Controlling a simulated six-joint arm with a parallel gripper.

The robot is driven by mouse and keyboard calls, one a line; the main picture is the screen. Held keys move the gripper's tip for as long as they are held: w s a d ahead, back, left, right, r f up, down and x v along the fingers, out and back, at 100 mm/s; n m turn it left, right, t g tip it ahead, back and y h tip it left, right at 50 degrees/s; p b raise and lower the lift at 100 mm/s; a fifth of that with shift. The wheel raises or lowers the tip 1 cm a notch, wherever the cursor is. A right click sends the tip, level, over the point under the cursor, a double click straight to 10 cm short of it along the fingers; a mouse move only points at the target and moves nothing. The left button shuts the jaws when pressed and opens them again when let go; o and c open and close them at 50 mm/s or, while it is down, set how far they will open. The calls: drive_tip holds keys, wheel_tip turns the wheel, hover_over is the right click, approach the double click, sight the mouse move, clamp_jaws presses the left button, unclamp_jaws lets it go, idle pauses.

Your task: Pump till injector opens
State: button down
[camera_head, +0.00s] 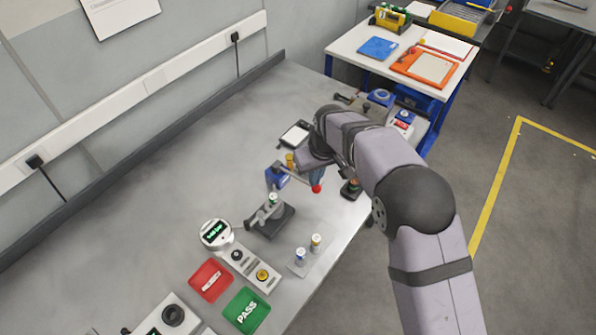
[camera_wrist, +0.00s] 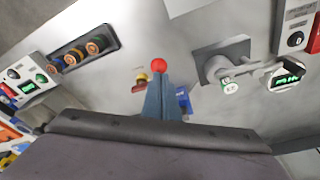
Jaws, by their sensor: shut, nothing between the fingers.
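The hand pump has a blue body (camera_head: 277,178) and a lever ending in a red ball knob (camera_head: 316,188). In the wrist view the red knob (camera_wrist: 159,65) shows just beyond my fingertips, and the blue body (camera_wrist: 183,100) is to their right. My gripper (camera_head: 317,178) is shut and empty, its fingers (camera_wrist: 158,84) close to the knob; I cannot tell whether they touch it. The injector stand (camera_head: 268,216) holds an upright injector with a green top (camera_head: 273,198). A round gauge (camera_head: 216,234) with a green display stands left of it; its reading is too small to read.
A red tray (camera_head: 210,280) and a green PASS tray (camera_head: 247,310) lie at the front of the bench. Two small vials (camera_head: 308,250) stand near its right edge. The left bench surface is clear.

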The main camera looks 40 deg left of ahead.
drive_tip(key=shift+f+b, duration=0.35)
drive_tip(key=shift+f, duration=0.4)
drive_tip(key=w+a+p+v, duration=0.1)
drive_tip(key=p+v, duration=0.6)
drive_tip(key=v, duration=0.2)
drive_tip(key=shift+a+r, duration=0.35)
drive_tip(key=shift+r, duration=0.25)
idle(0.4)
